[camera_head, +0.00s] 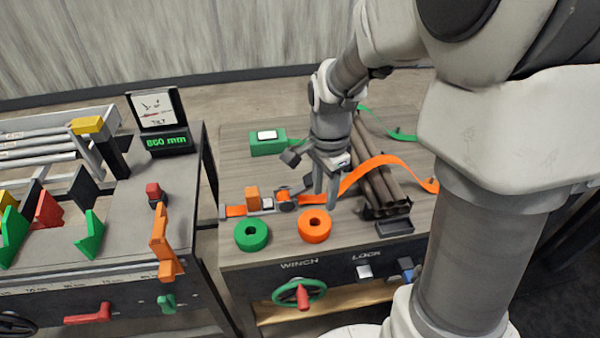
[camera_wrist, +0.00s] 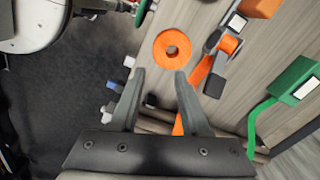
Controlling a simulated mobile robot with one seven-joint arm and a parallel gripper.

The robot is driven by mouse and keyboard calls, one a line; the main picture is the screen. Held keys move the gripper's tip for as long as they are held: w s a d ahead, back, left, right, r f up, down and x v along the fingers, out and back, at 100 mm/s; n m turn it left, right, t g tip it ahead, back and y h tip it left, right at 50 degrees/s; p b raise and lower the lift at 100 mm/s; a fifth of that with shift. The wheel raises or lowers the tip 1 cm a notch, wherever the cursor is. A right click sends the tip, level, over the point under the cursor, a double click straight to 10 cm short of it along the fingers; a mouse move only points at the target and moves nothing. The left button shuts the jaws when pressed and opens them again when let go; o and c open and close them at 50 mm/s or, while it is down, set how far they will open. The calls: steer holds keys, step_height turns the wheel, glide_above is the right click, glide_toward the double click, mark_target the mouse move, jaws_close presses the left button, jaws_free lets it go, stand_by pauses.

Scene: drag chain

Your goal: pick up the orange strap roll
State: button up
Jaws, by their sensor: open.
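The orange strap roll (camera_head: 314,225) lies flat near the front edge of the right-hand bench, just right of the green strap roll (camera_head: 251,233). In the wrist view the orange roll (camera_wrist: 172,49) shows whole, with its round centre hole, beyond my fingertips. My gripper (camera_head: 325,190) points down above the bench, slightly behind and above the orange roll. In the wrist view its two fingers (camera_wrist: 160,75) are spread apart with nothing between them. The fingers appear apart from the roll.
An orange strap (camera_head: 375,162) runs over a bundle of dark pipes (camera_head: 375,180) right of the gripper. An orange ratchet buckle (camera_head: 252,199) lies at left. A green box (camera_head: 267,142) stands behind. A winch wheel (camera_head: 300,291) is on the bench front.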

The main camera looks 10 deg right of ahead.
mark_target(321, 229)
step_height(321, 229, down, 13)
steer(key=b, duration=0.3)
jaws_close()
stand_by(0.3)
